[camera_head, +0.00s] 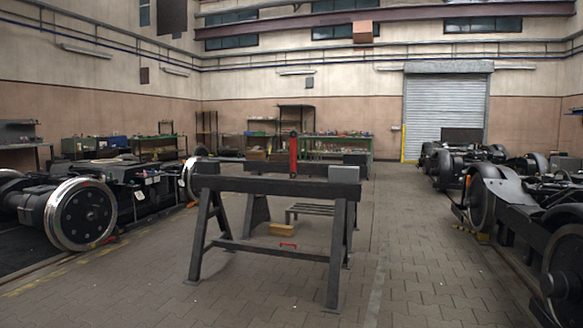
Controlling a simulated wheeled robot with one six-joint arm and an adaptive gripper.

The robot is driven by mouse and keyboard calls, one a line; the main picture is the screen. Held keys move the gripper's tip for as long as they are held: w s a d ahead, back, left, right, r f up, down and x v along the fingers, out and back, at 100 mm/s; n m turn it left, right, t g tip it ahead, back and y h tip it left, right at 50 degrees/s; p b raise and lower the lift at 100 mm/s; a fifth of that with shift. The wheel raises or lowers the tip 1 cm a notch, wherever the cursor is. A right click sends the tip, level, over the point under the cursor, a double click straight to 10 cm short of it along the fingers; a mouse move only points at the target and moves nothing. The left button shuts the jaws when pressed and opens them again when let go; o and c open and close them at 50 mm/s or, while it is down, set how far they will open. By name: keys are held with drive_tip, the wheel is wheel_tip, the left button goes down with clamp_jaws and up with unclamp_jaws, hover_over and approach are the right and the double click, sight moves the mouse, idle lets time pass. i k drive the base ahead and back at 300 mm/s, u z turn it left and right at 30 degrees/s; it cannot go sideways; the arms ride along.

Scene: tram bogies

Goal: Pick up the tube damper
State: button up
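A red upright tube with a dark top (293,158) stands at the middle of the view, at the black trestles. It looks like the tube damper, but it is small and I cannot be sure. Its lower end meets the top of the front trestle beam (270,186) in the picture; I cannot tell whether it rests on that beam or behind it. A grey box-shaped block (344,174) sits at the right end of the front beam. My gripper is not in view.
Bogies with wheelsets stand on the left (82,213) and on the right (482,205). A low slatted bench (312,210) and a yellow-brown block (282,229) are behind the front trestle. Workbenches line the back wall. The paved floor (420,270) in front and right of the trestles is clear.

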sight(293, 141)
drive_tip(key=i, duration=4.4)
drive_tip(key=u, duration=0.05)
